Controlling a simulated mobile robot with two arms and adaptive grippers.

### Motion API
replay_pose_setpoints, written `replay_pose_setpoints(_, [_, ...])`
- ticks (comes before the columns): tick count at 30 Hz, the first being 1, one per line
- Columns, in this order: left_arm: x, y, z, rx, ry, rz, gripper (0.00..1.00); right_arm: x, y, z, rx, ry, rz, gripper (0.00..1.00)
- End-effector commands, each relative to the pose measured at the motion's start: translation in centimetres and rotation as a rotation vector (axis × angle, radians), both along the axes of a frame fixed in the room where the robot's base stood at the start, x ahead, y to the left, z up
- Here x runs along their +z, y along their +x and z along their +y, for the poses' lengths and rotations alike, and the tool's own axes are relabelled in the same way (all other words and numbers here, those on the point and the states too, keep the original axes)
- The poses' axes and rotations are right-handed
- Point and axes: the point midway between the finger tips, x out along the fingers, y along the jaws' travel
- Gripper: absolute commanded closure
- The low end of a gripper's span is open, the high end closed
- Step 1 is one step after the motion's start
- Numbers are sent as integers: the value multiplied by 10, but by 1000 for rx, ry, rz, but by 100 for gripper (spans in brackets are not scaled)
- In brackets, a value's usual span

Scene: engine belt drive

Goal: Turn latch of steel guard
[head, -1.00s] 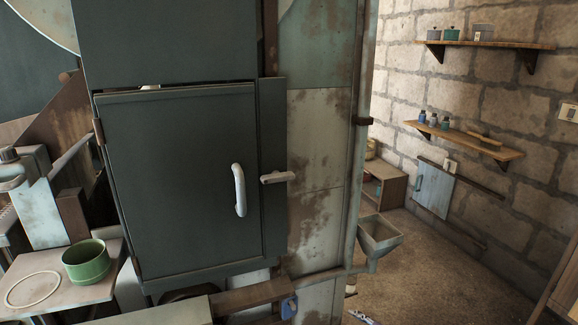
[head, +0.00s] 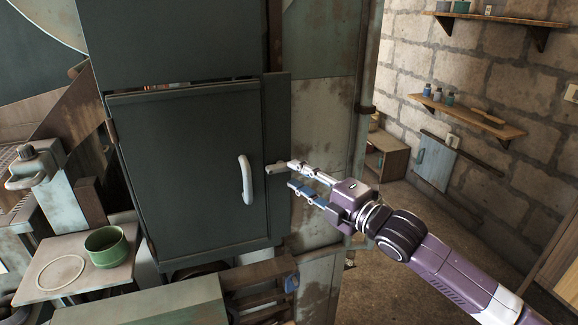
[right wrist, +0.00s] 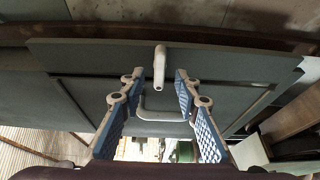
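The steel guard (head: 185,185) is a dark grey-green door, shut, with a pale curved handle (head: 246,180). The latch (head: 277,168) is a small pale bar lying horizontally at the guard's right edge. My right gripper (head: 294,175) reaches in from the right, fingers apart, its tips close to the latch's outer end. In the right wrist view the latch (right wrist: 159,66) lies centred between the open fingertips (right wrist: 157,78), with space on both sides. Contact is not visible. The handle also shows there (right wrist: 160,116). My left gripper is not in view.
A green bowl (head: 106,246) and a pale ring (head: 60,272) sit on a bench at lower left. A rusty panel (head: 320,120) stands right of the guard. Wall shelves (head: 470,125) hang at the right, and the floor below them is mostly clear.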

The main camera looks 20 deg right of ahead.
Motion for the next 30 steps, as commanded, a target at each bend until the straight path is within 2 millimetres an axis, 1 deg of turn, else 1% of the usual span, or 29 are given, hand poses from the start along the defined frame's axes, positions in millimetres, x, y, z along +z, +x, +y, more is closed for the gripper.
replay_pose_setpoints(1, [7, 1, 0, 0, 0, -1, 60, 5, 8, 4, 1, 5, -1, 70])
replay_pose_setpoints(6, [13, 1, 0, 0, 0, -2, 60, 2, 24, 12, 1, 4, -1, 70])
replay_pose_setpoints(10, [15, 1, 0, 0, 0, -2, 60, 1, 30, 14, 1, 2, 0, 70])
replay_pose_setpoints(18, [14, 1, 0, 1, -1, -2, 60, 0, 32, 15, 1, 1, 0, 70])
replay_pose_setpoints(19, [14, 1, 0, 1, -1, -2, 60, 0, 32, 15, 1, 1, 0, 71])
replay_pose_setpoints(27, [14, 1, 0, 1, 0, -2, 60, 0, 31, 15, 1, 1, 0, 100])
replay_pose_setpoints(30, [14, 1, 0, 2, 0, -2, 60, 0, 31, 15, 1, 1, 0, 100])
